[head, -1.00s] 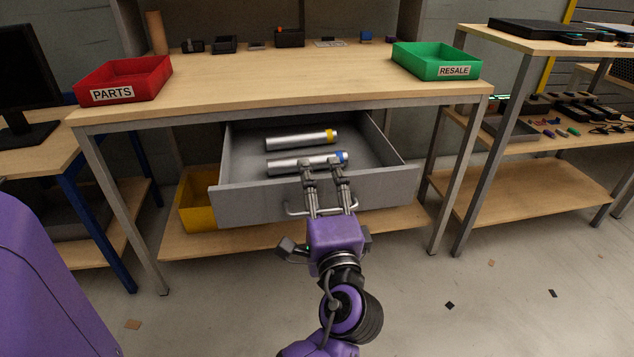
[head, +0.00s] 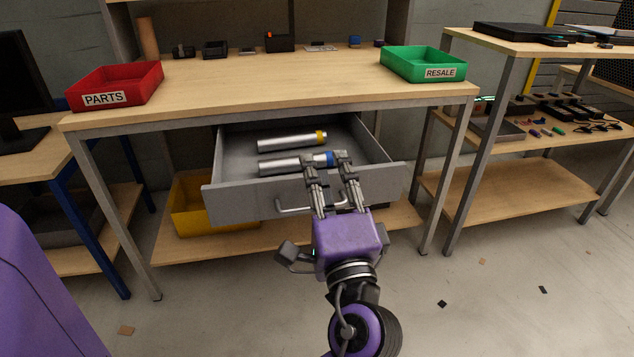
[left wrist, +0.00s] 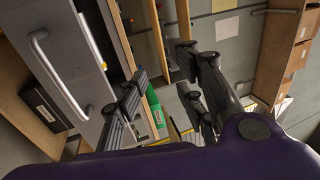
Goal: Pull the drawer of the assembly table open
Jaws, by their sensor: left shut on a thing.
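The grey drawer (head: 240,202) of the wooden assembly table (head: 230,95) stands out from under the tabletop. Two silver cylinders lie in it, one with a yellow band (head: 290,140) and one with a blue band (head: 285,165). My left gripper (head: 327,165) is at the drawer front, right of its middle, fingertips over the top edge. It is shut on part of the drawer; which part is unclear. In the left wrist view the bar handle (left wrist: 60,78) lies left of the fingers (left wrist: 163,83), which look spaced apart. My right gripper is out of view.
A red PARTS bin (head: 120,85) and a green RESALE bin (head: 425,66) stand on the tabletop. A yellow bin (head: 190,210) sits on the lower shelf. Another shelf unit (head: 520,195) stands at the right. The floor in front has small scraps.

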